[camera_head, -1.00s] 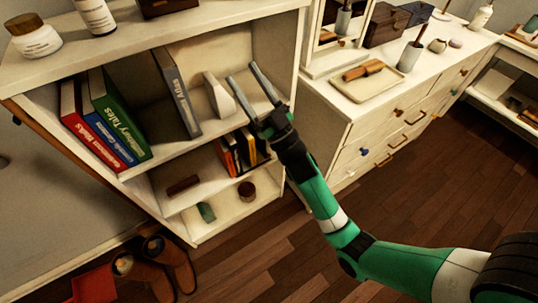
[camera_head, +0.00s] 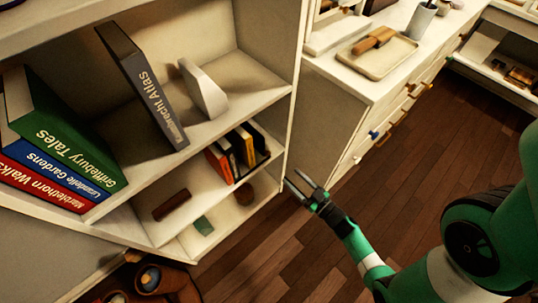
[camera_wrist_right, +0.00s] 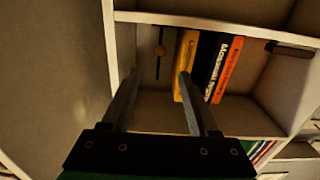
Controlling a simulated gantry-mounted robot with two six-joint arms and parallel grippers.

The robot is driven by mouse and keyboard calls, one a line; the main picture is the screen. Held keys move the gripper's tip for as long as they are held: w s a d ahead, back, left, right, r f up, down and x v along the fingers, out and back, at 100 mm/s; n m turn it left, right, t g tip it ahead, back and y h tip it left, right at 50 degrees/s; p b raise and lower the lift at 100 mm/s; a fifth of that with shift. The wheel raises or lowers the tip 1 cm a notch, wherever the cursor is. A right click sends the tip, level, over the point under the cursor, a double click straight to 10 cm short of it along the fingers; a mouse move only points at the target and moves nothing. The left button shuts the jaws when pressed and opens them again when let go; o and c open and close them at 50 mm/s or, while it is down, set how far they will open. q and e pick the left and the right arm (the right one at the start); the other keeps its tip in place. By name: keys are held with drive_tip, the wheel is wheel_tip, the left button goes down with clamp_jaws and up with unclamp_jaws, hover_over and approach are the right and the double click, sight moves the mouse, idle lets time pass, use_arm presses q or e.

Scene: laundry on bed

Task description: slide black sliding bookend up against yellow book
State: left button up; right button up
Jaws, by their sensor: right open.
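The yellow book (camera_head: 244,146) stands on the middle shelf with a black book and an orange book beside it. In the right wrist view the yellow book (camera_wrist_right: 186,62) is the nearest of the row to a thin black upright with a small round knob, which looks like the black sliding bookend (camera_wrist_right: 159,62). A gap shows between them. In the head view the dark bookend (camera_head: 261,143) is at the right of the books. My right gripper (camera_head: 303,187) is open and empty, outside the shelf's right side. In the wrist view its fingers (camera_wrist_right: 159,72) point into the compartment, apart.
The shelf's white right side panel (camera_head: 292,100) stands between the books and the dresser (camera_head: 340,105). A dark brown block (camera_head: 172,205) lies left on the middle shelf. Larger books (camera_head: 70,160) and a white bookend (camera_head: 203,90) are above. Floor ahead is clear.

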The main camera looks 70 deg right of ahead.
sight(269, 154)
drive_tip(key=b+x, duration=0.4)
drive_tip(key=x, duration=0.7)
drive_tip(key=shift+w+d, duration=0.1)
drive_tip(key=shift+w+d+r, duration=0.1)
drive_tip(key=shift+w+d, duration=0.05)
drive_tip(key=shift+w, duration=0.15)
drive_tip(key=shift+s, duration=0.1)
clamp_jaws()
idle(0.6)
